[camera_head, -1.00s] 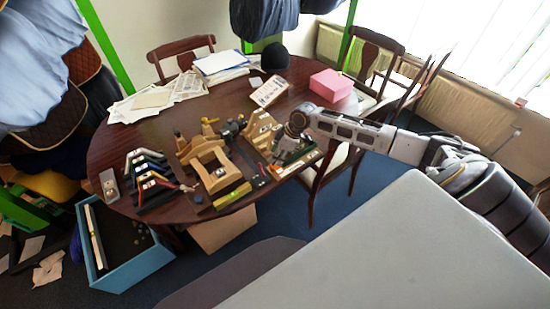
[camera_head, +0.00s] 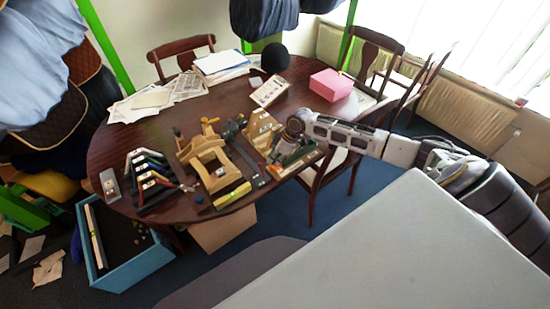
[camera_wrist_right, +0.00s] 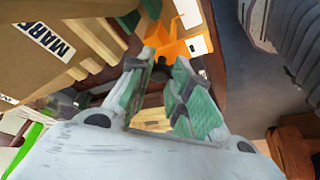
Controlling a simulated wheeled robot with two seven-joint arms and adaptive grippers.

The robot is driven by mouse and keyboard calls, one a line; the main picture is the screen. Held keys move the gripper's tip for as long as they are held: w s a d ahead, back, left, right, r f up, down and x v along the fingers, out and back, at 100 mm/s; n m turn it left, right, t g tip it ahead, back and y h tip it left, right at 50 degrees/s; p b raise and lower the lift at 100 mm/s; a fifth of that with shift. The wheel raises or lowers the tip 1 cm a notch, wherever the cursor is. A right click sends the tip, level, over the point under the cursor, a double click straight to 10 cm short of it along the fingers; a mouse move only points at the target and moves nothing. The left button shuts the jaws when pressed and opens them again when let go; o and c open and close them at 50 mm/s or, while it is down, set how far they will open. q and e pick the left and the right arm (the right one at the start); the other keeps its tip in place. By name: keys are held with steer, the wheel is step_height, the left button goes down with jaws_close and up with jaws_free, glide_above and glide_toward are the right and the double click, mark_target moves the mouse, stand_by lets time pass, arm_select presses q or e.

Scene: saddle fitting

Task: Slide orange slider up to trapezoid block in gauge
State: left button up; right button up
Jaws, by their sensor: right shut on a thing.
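The orange slider (camera_wrist_right: 176,42) shows in the right wrist view, just beyond the fingertips. My right gripper (camera_wrist_right: 162,66) has its green-padded fingers around a part of it and is shut on it. In the head view the right gripper (camera_head: 279,154) points down over the gauge (camera_head: 302,158), a green-edged fixture at the table's right front edge. A small orange spot, the slider's end, shows at the gauge's near end. I cannot make out the trapezoid block; the gripper and the small scale hide it. My left gripper is not in view.
A wooden saddle frame (camera_head: 213,160) stands left of the gauge on the dark table (camera_head: 130,125). A pink box (camera_head: 331,85), papers (camera_head: 160,96) and a black hat (camera_head: 274,57) lie at the back. A blue bin (camera_head: 134,270) is on the floor.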

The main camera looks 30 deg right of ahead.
jaws_close()
steer(key=shift+w+d+p, duration=0.15)
steer(key=shift+d+p, duration=0.2)
steer(key=shift+d, duration=1.3)
steer(key=shift+a, duration=0.1)
steer(key=o, duration=0.9)
jaws_free()
